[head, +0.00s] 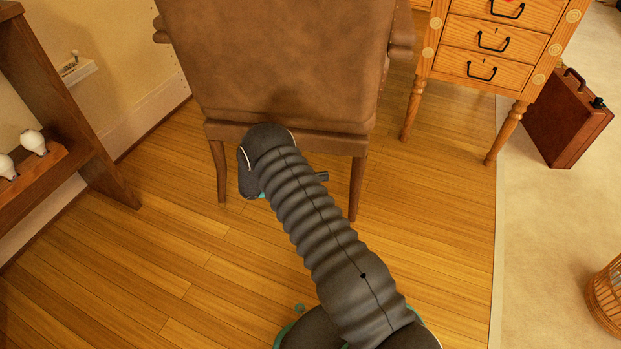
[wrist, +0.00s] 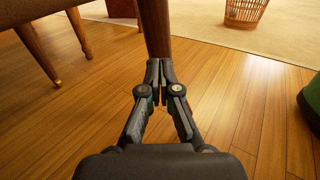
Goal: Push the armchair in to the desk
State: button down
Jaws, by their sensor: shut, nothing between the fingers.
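The brown leather armchair (head: 280,60) stands with its back toward me in the head view, on wooden legs. The desk (head: 490,45), light wood with black-handled drawers, stands beyond it to the right. In the wrist view my gripper (wrist: 160,68) is shut and empty, its fingertips in front of a dark wooden armchair leg (wrist: 154,28). They look very close to the leg; I cannot tell whether they touch it.
A dark wooden shelf unit (head: 70,110) stands by the wall at left. A brown briefcase (head: 562,125) stands right of the desk on the pale rug (head: 535,220). A wicker basket (head: 607,297) is at the right edge. The wooden floor left of my arm is clear.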

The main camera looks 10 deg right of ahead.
aim_at(353, 172)
jog(key=d, duration=0.8)
jog(key=shift+s, duration=0.15)
jog(key=shift+a, duration=0.1)
